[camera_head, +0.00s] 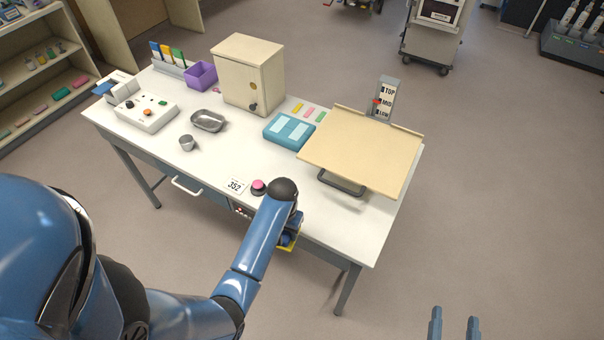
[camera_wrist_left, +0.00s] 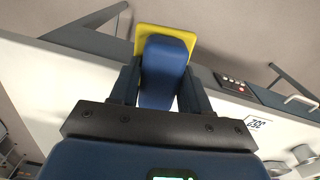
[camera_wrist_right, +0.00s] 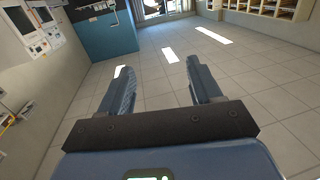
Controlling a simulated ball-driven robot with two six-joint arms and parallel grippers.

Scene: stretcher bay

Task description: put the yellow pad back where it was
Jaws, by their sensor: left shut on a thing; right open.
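The yellow pad (camera_wrist_left: 188,33) shows in the left wrist view as a flat yellow piece at the far end of a blue block (camera_wrist_left: 163,72). My left gripper (camera_wrist_left: 160,95) is shut on this blue block, with one finger on each side. In the head view a yellow edge of the pad (camera_head: 286,248) shows below my forearm, in front of the table's near edge. My left gripper (camera_head: 290,234) is mostly hidden there by my arm. My right gripper (camera_head: 455,325) is open and empty at the lower right, away from the table.
The white table (camera_head: 225,160) carries a 352 card (camera_head: 235,186), a pink-topped knob (camera_head: 258,187), a steel tray (camera_head: 208,120), a cup (camera_head: 187,142), a teal case (camera_head: 289,131) and a cabinet (camera_head: 248,74). A tan board (camera_head: 362,150) is raised at the right.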

